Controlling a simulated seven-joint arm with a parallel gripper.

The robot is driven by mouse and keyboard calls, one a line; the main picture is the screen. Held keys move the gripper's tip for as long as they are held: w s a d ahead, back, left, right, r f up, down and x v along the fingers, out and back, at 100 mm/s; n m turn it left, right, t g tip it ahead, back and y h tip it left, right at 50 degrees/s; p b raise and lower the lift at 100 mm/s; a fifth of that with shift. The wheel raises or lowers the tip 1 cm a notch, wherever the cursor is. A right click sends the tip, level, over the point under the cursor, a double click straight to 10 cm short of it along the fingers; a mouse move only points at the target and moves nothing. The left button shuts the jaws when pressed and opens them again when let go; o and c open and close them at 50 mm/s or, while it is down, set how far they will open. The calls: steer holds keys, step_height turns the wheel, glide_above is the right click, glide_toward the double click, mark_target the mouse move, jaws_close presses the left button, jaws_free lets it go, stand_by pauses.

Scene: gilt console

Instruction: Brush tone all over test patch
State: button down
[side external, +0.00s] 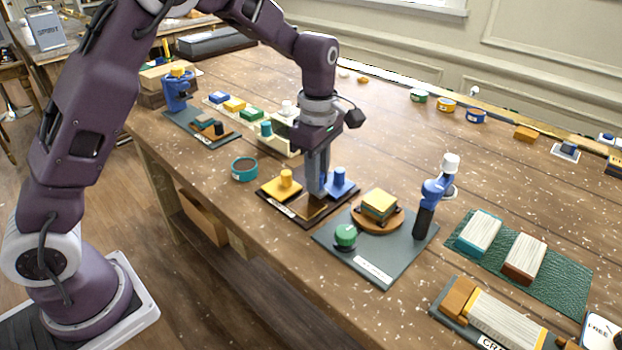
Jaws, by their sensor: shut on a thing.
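My gripper (318,190) points straight down over a dark board (277,208) near the table's front edge. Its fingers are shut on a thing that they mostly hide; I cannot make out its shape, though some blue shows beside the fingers. A gold-brown patch (312,209) lies on the board below and in front of the fingertips. I cannot tell whether the held thing touches it. A yellow block with a knob (284,185) is on the board left of my gripper. A blue block with a knob (341,184) is close on the right.
A teal tub (244,169) stands left of the board. To the right, a grey board (372,257) bears a green knob (346,236), a yellow-topped block on a round wooden base (379,205) and a blue-and-black upright tool (431,200). A green mat (562,275) holds two bristled blocks.

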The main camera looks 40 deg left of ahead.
steer(key=shift+s, duration=3.05)
steer(key=shift+a, duration=0.65)
steer(key=shift+w, duration=3)
steer(key=shift+s+d, duration=0.1)
steer(key=shift+s, duration=3)
steer(key=shift+w, duration=3.15)
step_height(320, 180, up, 8)
steer(key=shift+f, duration=0.15)
